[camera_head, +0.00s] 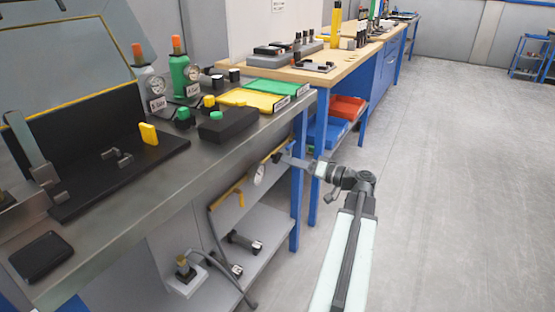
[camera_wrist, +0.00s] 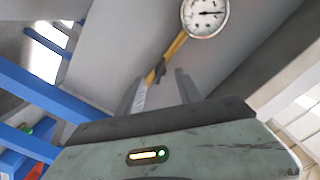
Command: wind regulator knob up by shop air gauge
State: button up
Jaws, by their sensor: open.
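A round white-faced gauge (camera_head: 258,175) sits on a yellow pipe (camera_head: 230,194) under the steel bench. In the wrist view, the gauge (camera_wrist: 205,15) is at the top right with its black needle visible, beside the yellow pipe (camera_wrist: 175,48). A small dark fitting (camera_wrist: 158,71) is on the pipe, seen between my fingertips; I cannot tell whether it is the regulator knob. My gripper (camera_head: 284,156) is at the bench's right end, close to the pipe and right of the gauge. In the wrist view, my gripper (camera_wrist: 162,86) is open with nothing visibly held.
A blue bench leg (camera_head: 299,180) stands close to my gripper. The steel bench top (camera_head: 200,160) is above the gauge, and a grey lower shelf (camera_head: 262,230) below. Open floor (camera_head: 450,180) lies to the right.

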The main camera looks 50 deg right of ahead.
jog(key=x, duration=0.4)
jog(key=shift+w+a, duration=0.15)
jog(key=shift+w, duration=0.05)
grip_shut()
jog(key=m, duration=0.4)
jog(key=shift+s+m, duration=0.1)
jog(key=shift+m, duration=0.2)
grip_release()
jog(key=v, duration=0.8)
